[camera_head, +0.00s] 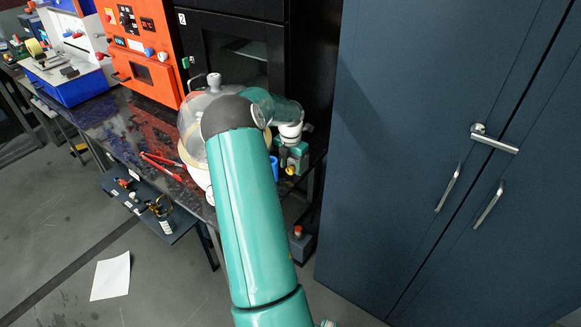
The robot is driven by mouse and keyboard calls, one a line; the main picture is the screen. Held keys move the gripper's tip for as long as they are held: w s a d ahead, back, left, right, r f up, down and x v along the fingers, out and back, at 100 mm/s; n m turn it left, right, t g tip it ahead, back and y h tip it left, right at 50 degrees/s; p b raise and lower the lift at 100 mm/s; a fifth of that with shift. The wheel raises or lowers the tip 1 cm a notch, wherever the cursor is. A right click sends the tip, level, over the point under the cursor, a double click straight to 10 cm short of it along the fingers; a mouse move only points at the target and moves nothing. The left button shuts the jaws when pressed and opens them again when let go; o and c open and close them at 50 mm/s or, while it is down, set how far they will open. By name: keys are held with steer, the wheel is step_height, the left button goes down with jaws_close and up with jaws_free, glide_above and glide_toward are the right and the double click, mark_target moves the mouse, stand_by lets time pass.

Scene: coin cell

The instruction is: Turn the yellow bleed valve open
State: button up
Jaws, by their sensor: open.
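A small yellow part (291,170), which looks like the bleed valve, shows low at the right end of the dark bench, just under the end of my arm. My gripper (291,157) points down there, directly above or in front of it, and is open. I cannot tell whether the fingers touch or straddle the yellow part. Its handle angle is too small to make out, and the arm hides much of what lies around it.
A clear dome vessel (193,117) stands behind my arm on the bench, near red-handled pliers (163,167). An orange control box (140,45) and a black cabinet (235,55) stand behind. A tall blue cabinet (410,130) closes off the right. Paper (111,277) lies on open floor.

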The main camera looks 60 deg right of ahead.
steer(key=shift+f, duration=0.6)
steer(key=shift+c, duration=0.2)
steer(key=c, duration=0.9)
steer(key=shift+s+t, duration=0.25)
steer(key=shift+t, duration=1.25)
steer(key=shift+c, duration=0.2)
steer(key=shift+t+h, duration=0.3)
steer(key=shift+t, duration=0.4)
steer(key=o, duration=1)
steer(key=shift+f, duration=0.1)
